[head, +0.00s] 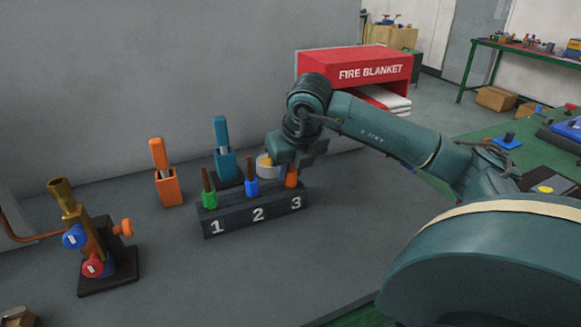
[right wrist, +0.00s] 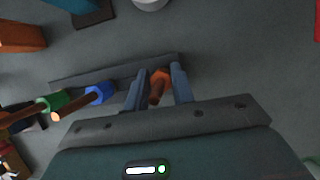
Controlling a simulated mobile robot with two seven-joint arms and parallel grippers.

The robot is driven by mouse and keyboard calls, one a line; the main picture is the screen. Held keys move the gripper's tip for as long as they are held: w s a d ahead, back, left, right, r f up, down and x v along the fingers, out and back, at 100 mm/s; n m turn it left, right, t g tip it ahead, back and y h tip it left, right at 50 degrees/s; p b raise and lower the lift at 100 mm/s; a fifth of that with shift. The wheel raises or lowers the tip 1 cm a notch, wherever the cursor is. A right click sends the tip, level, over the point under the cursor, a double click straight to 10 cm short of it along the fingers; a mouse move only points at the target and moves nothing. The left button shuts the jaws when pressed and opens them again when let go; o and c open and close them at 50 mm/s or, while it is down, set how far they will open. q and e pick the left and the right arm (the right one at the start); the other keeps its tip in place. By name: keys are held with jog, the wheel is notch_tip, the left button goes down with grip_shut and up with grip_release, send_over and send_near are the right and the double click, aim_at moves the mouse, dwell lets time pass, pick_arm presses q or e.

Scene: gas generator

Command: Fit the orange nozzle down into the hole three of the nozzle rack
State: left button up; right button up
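The dark nozzle rack (head: 238,221) stands on the grey surface, its front marked 1, 2 and 3. The orange nozzle (head: 291,179) is upright at hole three, about level with its neighbours; its lower end is hidden, so its exact depth cannot be told. My right gripper (head: 292,165) is over it from above. In the right wrist view its fingers (right wrist: 161,82) flank the orange nozzle head (right wrist: 160,76) closely on both sides and appear shut on it. The brown stem points up between them. My left gripper is not in view.
A green nozzle (head: 210,199) is at hole one and a blue nozzle (head: 252,187) at hole two, close beside my right gripper. Behind stand an orange block (head: 168,187), a blue-teal block (head: 226,165) and a round pale container (head: 264,168). A brass valve assembly (head: 92,250) stands left.

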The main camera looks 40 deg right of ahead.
jog(key=o, duration=0.5)
jog(key=shift+c, duration=0.2)
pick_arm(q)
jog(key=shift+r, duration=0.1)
pick_arm(e)
jog(key=shift+s+r, duration=0.1)
jog(key=shift+r, duration=0.45)
pick_arm(q)
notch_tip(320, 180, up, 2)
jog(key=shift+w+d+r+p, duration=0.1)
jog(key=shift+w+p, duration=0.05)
jog(key=shift+p, duration=0.55)
pick_arm(e)
jog(key=v, duration=1.2)
jog(key=shift+s, duration=0.1)
